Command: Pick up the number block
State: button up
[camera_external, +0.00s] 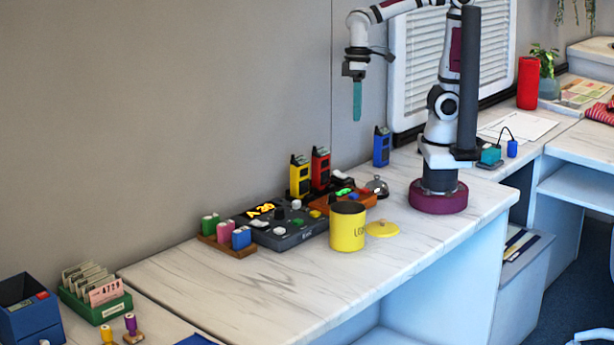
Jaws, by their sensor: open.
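No block with a readable number on it can be made out for certain. Small upright blocks, green (210,226), pink (224,232) and blue (241,238), stand in a brown wooden tray (228,249) on the white marbled desk; any markings are too small to read. A green holder (97,309) at lower left holds several cards, the front one (106,292) printed with digits. My gripper (357,117) hangs with teal fingers pointing down, well above the desk and right of the tray. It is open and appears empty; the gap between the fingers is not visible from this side.
A dark control console (290,240) with a lit display sits beside the tray. A yellow tin (347,228), its lid (382,229), a bell (377,186) and yellow (300,178), red (320,170) and blue (382,148) radios stand nearby.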

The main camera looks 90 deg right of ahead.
jog(key=w+a+n, duration=0.3)
jog(key=w, duration=0.6)
jog(key=w+a+n, duration=0.3)
jog(key=w, duration=0.6)
jog(key=n+t, duration=0.2)
jog(key=n, duration=0.3)
send_near(227, 223)
jog(key=x, duration=1)
jog(key=shift+r, duration=0.1)
grip_shut()
